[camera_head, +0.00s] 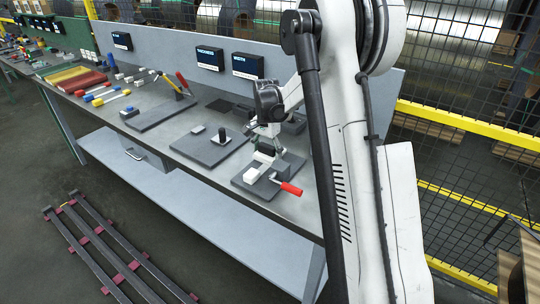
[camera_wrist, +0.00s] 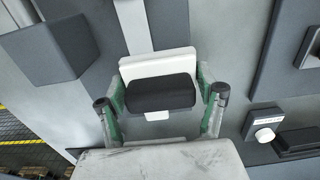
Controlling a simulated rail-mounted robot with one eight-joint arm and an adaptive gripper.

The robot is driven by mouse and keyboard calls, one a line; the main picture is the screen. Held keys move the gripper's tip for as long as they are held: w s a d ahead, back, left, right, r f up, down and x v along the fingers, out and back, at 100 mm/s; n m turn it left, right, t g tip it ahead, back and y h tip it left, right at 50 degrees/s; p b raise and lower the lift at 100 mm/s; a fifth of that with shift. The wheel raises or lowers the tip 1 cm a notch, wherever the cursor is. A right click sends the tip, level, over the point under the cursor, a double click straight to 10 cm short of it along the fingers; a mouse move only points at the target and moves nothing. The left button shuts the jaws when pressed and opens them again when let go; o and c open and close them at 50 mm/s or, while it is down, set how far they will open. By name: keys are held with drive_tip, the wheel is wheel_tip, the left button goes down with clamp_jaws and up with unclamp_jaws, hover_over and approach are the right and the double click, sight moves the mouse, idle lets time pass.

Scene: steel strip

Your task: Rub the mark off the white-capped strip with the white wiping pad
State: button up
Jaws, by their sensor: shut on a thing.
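My gripper (camera_wrist: 161,101) is shut on the black grip of the white wiping pad (camera_wrist: 158,63), one finger on each side. A pale flat strip (camera_wrist: 134,22) runs from the top of the wrist view to the pad's far edge. I cannot tell whether the pad touches it. No mark shows on its visible part, and the pad hides whatever lies under it. I cannot make out a white cap on this strip. In the head view, my gripper (camera_head: 267,143) is low over the bench, near the fixture with the red-handled clamp (camera_head: 290,188); the pad is not clear there.
A dark block (camera_wrist: 52,47) stands left of the pad in the wrist view. A white-knobbed device (camera_wrist: 264,134) is at right. On the bench, a plate holds a black post (camera_head: 222,134).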

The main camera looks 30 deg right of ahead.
sight(271, 147)
drive_tip(key=shift+s+d+b, duration=0.25)
drive_tip(key=shift+s+d, duration=0.15)
drive_tip(key=shift+s, duration=0.45)
drive_tip(key=shift+s+d+b, duration=0.2)
drive_tip(key=shift+s+d, duration=0.2)
drive_tip(key=shift+s, duration=0.4)
drive_tip(key=shift+w, duration=0.1)
drive_tip(key=shift+w+a, duration=0.4)
drive_tip(key=shift+w, duration=0.35)
drive_tip(key=shift+r+p, duration=1.4)
drive_tip(key=shift+r, duration=2.15)
